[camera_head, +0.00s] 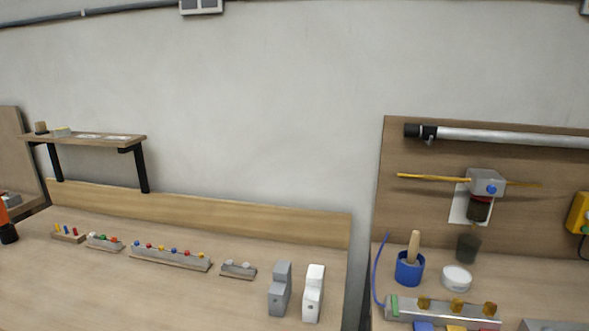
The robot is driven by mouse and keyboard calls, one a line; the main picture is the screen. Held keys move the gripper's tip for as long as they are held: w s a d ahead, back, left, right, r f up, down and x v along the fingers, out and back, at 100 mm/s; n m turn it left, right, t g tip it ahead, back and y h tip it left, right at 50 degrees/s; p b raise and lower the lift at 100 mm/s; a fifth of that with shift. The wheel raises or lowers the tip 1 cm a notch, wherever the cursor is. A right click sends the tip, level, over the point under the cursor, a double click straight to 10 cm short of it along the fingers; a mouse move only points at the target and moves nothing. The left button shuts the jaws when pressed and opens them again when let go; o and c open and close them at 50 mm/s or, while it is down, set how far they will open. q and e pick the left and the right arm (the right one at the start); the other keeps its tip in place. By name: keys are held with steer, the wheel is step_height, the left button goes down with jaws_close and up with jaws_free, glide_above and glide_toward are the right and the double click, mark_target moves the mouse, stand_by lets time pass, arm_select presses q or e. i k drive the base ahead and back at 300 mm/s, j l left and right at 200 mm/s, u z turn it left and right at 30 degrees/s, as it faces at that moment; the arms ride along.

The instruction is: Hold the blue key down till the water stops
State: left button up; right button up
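A blue key (424,326) shows at the bottom edge of the head view, cut off by the frame. It sits in front of a grey block (408,311) with a green end and several brass fittings (457,306) on top. A yellow key (456,328) is beside it on the right. I cannot tell whether the blue key is pressed. No running water is clearly visible. A blue button (491,189) also shows on a grey box (480,178) on the wooden backboard. Neither of my grippers is in view.
A blue pot (410,268) with a wooden handle and a white cup (457,279) stand behind the block. A dark container (467,247) is behind them. The left bench (110,275) has a clear front; a gap separates the benches.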

mark_target(491, 189)
steer(key=z, duration=1.25)
